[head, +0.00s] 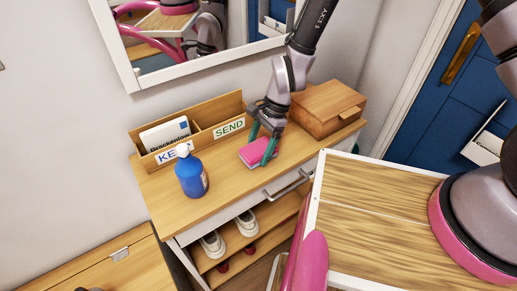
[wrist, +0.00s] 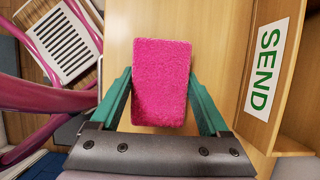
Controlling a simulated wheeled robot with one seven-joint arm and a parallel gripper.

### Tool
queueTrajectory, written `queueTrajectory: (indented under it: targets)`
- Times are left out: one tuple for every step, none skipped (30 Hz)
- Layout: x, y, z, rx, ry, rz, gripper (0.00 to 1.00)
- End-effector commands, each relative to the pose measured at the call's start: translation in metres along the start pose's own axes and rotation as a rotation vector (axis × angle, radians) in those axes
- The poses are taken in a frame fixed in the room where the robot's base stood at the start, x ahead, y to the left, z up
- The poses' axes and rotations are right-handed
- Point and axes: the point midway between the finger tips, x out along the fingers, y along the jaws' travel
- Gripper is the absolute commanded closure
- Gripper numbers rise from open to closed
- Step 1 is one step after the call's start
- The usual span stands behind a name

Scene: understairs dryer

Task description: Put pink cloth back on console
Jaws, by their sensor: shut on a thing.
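The pink cloth (head: 258,152) is a small folded fuzzy block at the console's middle. It also shows in the wrist view (wrist: 161,80), filling the space between the green fingers. My gripper (head: 262,140) is shut on the pink cloth, pointing down at the console (head: 222,192). The wooden console top lies right under the cloth; I cannot tell whether the cloth touches it. The cloth's underside is hidden.
A wooden letter sorter (head: 226,108) marked SEND stands behind the cloth. A blue bottle (head: 191,176) stands left and a wooden box (head: 325,107) right. A metal handle (head: 287,184) juts from the front. Shoes (head: 246,222) sit on the shelf below.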

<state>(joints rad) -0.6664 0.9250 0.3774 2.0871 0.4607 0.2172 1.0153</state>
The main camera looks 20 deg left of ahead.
Motion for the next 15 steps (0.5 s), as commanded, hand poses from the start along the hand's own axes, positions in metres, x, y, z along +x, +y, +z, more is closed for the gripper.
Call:
queueTrajectory:
  targets:
    - [0.0022,-0.0005,-0.0010,0.000,0.000,-0.001,0.73]
    - [0.0027,-0.0006,-0.0012,0.000,0.000,-0.001,0.73]
    - [0.0028,-0.0006,-0.0013,0.000,0.000,-0.002,0.73]
    - [0.0026,-0.0007,-0.0013,0.000,0.000,-0.002,0.73]
    - [0.0025,-0.0007,-0.0012,0.000,0.000,-0.002,0.73]
    - [0.0024,-0.0007,-0.0012,-0.001,0.000,-0.002,0.73]
    - [0.0024,-0.0006,-0.0012,-0.001,0.000,-0.002,0.73]
    - [0.0024,-0.0006,-0.0012,-0.001,0.000,-0.002,0.73]
    - [0.0028,-0.0005,-0.0014,0.000,0.000,-0.001,0.73]
    - [0.0035,-0.0004,-0.0016,0.000,0.000,-0.001,0.73]
    - [0.0044,-0.0003,-0.0020,0.000,0.000,-0.001,0.73]
    - [0.0047,-0.0004,-0.0021,0.000,0.000,-0.001,0.13]
    - [0.0045,-0.0004,-0.0021,0.000,0.000,-0.001,0.02]
    - [0.0045,-0.0004,-0.0021,0.000,0.000,-0.001,0.00]
    - [0.0045,-0.0004,-0.0021,0.000,0.000,-0.001,0.00]
